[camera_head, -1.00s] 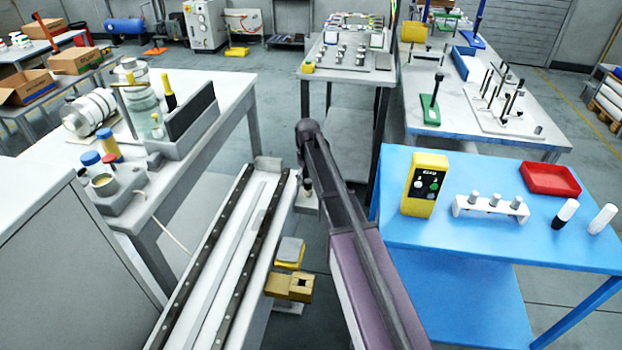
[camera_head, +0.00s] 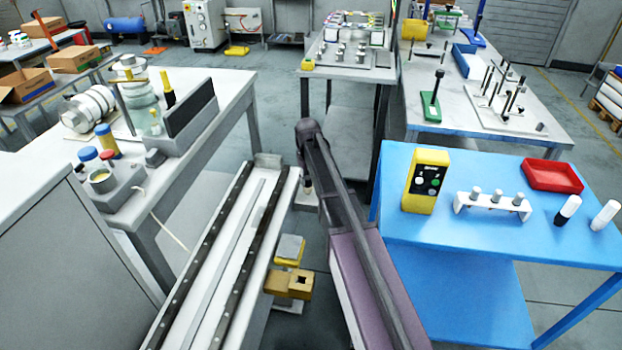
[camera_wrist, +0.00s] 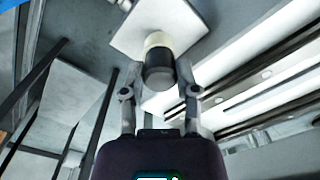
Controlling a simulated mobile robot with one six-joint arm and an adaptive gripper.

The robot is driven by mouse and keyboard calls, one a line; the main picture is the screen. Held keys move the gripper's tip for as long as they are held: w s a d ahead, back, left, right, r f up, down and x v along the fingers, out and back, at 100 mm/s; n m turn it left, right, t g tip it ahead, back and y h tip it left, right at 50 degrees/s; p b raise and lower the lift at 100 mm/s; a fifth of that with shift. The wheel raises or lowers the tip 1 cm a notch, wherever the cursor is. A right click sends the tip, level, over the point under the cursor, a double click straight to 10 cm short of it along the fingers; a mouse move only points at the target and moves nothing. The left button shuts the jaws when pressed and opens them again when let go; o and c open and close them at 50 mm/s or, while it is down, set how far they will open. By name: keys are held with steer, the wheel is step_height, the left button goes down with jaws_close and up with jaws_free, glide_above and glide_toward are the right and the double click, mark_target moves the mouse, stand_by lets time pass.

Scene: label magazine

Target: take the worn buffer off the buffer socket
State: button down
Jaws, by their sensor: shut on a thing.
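The buffer (camera_wrist: 158,66), a short cylinder with a dark near end and a cream far end, is between my fingertips in the wrist view. My gripper (camera_wrist: 158,80) is shut on it, one finger on each side. Behind its cream end is a pale square plate (camera_wrist: 125,38); whether the two touch cannot be told. In the head view my arm hides most of my gripper. A small grey plate (camera_head: 306,203) shows beside the arm's far end, at the rail's far end. I cannot make out the buffer socket itself for certain.
A long white rail unit (camera_head: 262,200) with dark strips runs left of my arm. A brass-coloured block (camera_head: 285,282) is at its right side. The blue table (camera_head: 480,245) on the right bears a yellow control box (camera_head: 425,180), a white rack (camera_head: 490,203) and a red tray (camera_head: 552,178).

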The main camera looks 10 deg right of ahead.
mark_target(308, 177)
steer(key=shift+w+r, duration=0.1)
steer(key=shift+r, duration=0.1)
steer(key=shift+w+r+p, duration=0.15)
steer(key=shift+r+p, duration=0.7)
steer(key=shift+p, duration=0.2)
steer(key=shift+r+p, duration=1.05)
steer(key=shift+r+p, duration=0.35)
steer(key=shift+r+p, duration=0.35)
